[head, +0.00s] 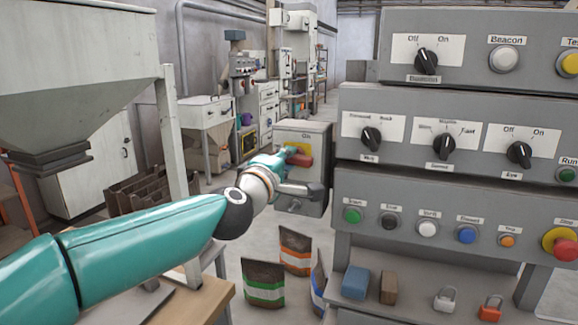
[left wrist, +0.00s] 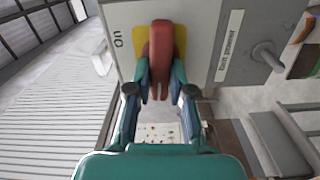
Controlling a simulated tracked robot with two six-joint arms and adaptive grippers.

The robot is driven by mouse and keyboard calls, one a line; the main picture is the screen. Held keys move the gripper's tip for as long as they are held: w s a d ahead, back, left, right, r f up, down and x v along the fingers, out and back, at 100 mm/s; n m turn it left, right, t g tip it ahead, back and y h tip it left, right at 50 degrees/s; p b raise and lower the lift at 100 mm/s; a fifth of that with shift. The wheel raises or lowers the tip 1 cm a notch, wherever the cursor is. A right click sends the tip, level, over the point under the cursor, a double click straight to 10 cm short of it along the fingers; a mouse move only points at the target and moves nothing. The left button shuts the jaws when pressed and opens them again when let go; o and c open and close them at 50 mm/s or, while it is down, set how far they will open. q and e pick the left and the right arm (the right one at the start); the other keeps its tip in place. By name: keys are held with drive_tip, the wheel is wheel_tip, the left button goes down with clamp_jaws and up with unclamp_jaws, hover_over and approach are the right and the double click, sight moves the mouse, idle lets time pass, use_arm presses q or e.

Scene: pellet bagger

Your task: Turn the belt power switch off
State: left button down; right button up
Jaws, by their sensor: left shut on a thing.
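The belt power switch is a grey box (head: 318,180) beyond the left arm in the head view, with a red handle (head: 301,160) on a yellow plate. In the left wrist view the red handle (left wrist: 161,48) stands out from its yellow plate (left wrist: 180,42). The "On" mark is beside it, and a label on the box (left wrist: 260,25) appears to read "Belt power". My left gripper (head: 288,160) is shut on the red handle, with a finger on each side of it in the left wrist view (left wrist: 160,80). My right gripper is not in view.
A grey control panel (head: 440,205) with knobs and buttons fills the right side. A blue block (head: 356,283), a brown block (head: 389,285) and padlocks lie on its ledge. Brown bags (head: 264,284) stand on the floor below my left arm. A grey hopper (head: 75,60) stands at left.

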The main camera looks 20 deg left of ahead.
use_arm(q)
drive_tip(key=shift+f+n, duration=0.15)
drive_tip(key=shift+n, duration=0.45)
drive_tip(key=c, duration=1)
unclamp_jaws()
drive_tip(key=shift+w, duration=0.1)
drive_tip(key=shift+c, duration=0.2)
drive_tip(key=s, duration=1.2)
drive_tip(key=shift+a, duration=0.25)
